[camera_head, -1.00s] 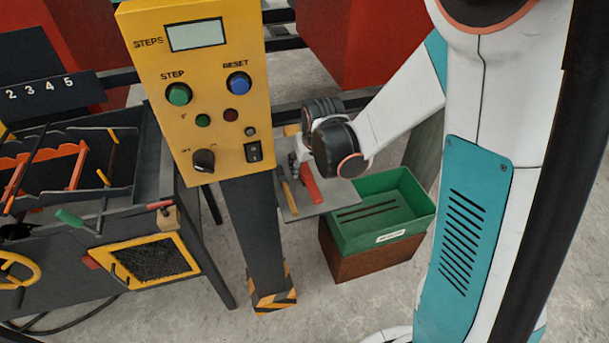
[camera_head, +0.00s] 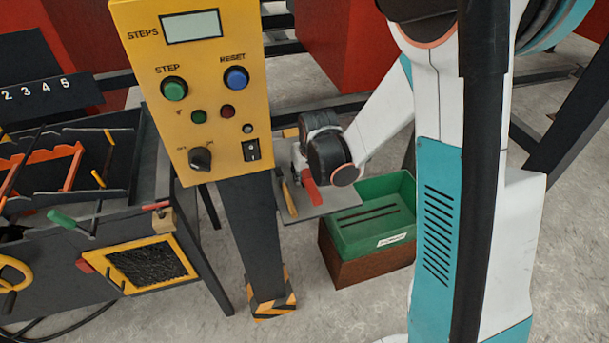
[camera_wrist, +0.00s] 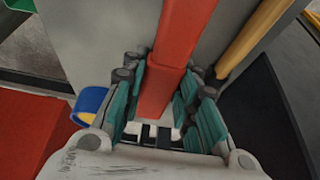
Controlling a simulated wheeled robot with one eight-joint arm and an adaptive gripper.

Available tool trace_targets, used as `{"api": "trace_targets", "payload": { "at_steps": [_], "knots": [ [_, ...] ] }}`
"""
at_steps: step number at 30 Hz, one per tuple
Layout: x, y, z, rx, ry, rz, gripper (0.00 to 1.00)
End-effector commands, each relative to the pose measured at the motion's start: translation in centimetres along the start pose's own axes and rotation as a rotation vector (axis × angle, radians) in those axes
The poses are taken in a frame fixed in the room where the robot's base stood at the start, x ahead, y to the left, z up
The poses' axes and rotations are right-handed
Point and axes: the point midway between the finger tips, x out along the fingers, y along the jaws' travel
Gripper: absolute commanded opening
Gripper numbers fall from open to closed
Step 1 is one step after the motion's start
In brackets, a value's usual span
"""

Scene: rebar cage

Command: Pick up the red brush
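The red brush (camera_head: 312,191) shows its handle at a tool plate (camera_head: 330,208) beside the yellow control box. In the wrist view its red handle (camera_wrist: 174,55) runs from the top down between the fingers of my gripper (camera_wrist: 162,85), its end close to the palm. The teal finger pads lie close along both sides of the handle. I cannot tell whether they press on it. In the head view my dark wrist covers much of my gripper (camera_head: 298,168). The brush's far end is out of sight.
The yellow control box (camera_head: 200,110) is close on the left. A green bin (camera_head: 375,235) sits on a brown block (camera_head: 345,270). A blue round-ended thing (camera_wrist: 90,104) lies left of my fingers.

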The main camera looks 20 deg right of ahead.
Motion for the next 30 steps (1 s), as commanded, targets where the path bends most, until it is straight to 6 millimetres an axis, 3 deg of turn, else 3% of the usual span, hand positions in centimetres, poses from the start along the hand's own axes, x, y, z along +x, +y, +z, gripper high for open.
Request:
{"api": "trace_targets", "payload": {
  "at_steps": [11, 17, 23, 30],
  "knots": [
    [-0.1, 0.0, 0.0, 0.0, 0.0, 0.0, 0.0],
    [-1.2, 0.0, -0.5, 0.0, 0.0, 0.0, 0.0],
    [-4.5, 0.0, -1.8, 0.0, 0.0, 0.0, 0.0],
    [-10.8, 0.0, -4.4, 0.0, 0.0, 0.0, 0.0]
  ]
}}
